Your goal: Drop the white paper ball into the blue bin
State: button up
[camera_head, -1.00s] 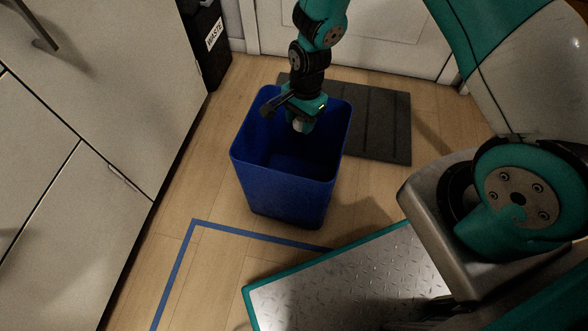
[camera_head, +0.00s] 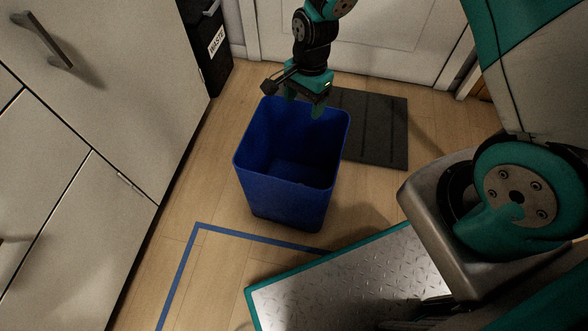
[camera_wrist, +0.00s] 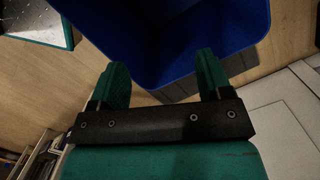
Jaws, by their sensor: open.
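The blue bin (camera_head: 285,195) stands upright on the wood floor, its open top facing up. Its rim and inner walls also show in the wrist view (camera_wrist: 175,75). My gripper (camera_head: 304,107) is over the bin's far rim, pointing down. In the wrist view my gripper (camera_wrist: 162,60) has its two green fingers wide apart with nothing between them. The white paper ball is not visible in either current view. Part of the bin's dark inside is hidden or too dark to make out.
White cabinets (camera_head: 90,100) stand on the left, with a dark waste container (camera_head: 208,50) behind. A dark mat (camera_head: 375,130) lies by the door (camera_head: 390,30). Blue tape (camera_head: 250,235) marks the floor in front of the bin.

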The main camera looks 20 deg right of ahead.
notch_tip(320, 180, up, 8)
jog(key=p, duration=0.2)
jog(key=shift+w+d, duration=0.2)
jog(key=shift+d, duration=0.25)
jog(key=shift+f, duration=0.1)
